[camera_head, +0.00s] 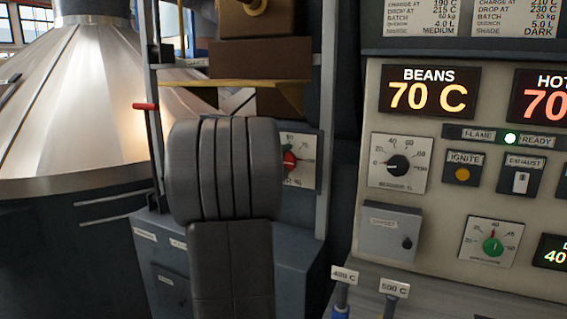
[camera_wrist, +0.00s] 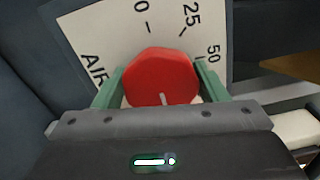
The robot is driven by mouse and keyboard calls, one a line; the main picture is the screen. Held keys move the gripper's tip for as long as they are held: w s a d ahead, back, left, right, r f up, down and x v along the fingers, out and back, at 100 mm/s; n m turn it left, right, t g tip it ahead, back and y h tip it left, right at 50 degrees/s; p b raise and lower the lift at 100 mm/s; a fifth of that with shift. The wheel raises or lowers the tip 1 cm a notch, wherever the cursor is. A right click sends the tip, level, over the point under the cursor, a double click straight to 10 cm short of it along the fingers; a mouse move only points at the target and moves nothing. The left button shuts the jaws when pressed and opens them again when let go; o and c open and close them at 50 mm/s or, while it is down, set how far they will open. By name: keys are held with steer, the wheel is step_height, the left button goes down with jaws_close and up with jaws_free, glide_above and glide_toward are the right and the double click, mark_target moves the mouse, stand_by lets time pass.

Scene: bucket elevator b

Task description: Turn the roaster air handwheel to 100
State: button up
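The red handwheel (camera_wrist: 161,77) fills the middle of the wrist view, on a white dial plate (camera_wrist: 90,30) marked 0, 25, 50 and AIR. A white mark on the knob points to the bottom of the picture; the numeral there is hidden behind my gripper. My gripper (camera_wrist: 160,72) has its green fingers on either side of the knob, against its edges with no clear gap. In the head view the handwheel (camera_head: 289,161) shows partly past my dark arm, which hides the fingers and the left part of the dial.
A control panel (camera_head: 450,140) with burner dial (camera_head: 397,165), green knob (camera_head: 492,246) and switches stands at the right. Two labelled handles (camera_head: 395,288) rise below it. A grey upright post (camera_head: 329,120) stands just right of the dial. A metal cone (camera_head: 75,100) is at the left.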

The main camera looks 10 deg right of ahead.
steer(key=o, duration=0.4)
steer(key=shift+c, duration=0.2)
steer(key=shift+s, duration=0.1)
steer(key=v, duration=1.3)
steer(key=shift+s+a+b, duration=0.2)
steer(key=shift+s+b, duration=0.15)
steer(key=shift+b, duration=0.1)
steer(key=shift+w, duration=0.1)
steer(key=p+x, duration=0.1)
steer(key=x, duration=1.2)
steer(key=shift+w+d, duration=0.2)
steer(key=shift+w, duration=0.15)
steer(key=shift+s, duration=0.1)
